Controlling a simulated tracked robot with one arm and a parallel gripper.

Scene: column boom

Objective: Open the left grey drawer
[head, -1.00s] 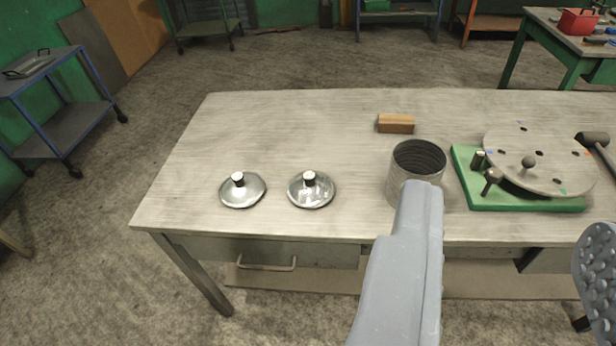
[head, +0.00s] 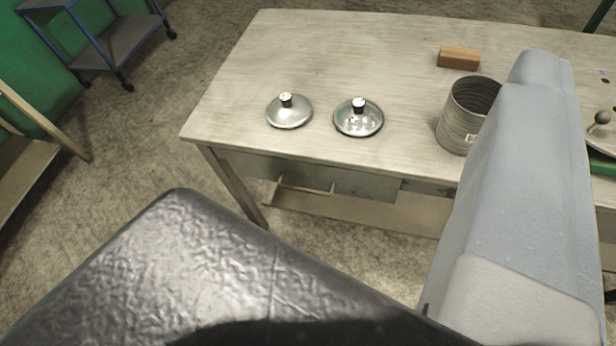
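The left grey drawer (head: 358,184) sits under the front edge of the workbench, with its front flush below the top, and looks shut. Its bar handle (head: 306,189) shows on the left part of the front, with nothing on it. My gripper's fingers do not show. A large black part and a blue-grey part, which look like my own arm, fill the bottom and right of the head view. The blue-grey part hides the area to the right of the drawer.
The workbench (head: 330,55) carries two metal lids (head: 289,113) (head: 358,119), a metal can (head: 460,125), a wooden block (head: 458,58) and a green-based fixture (head: 603,163) at the right edge. A blue cart (head: 105,45) stands back left. The floor left of the bench is open.

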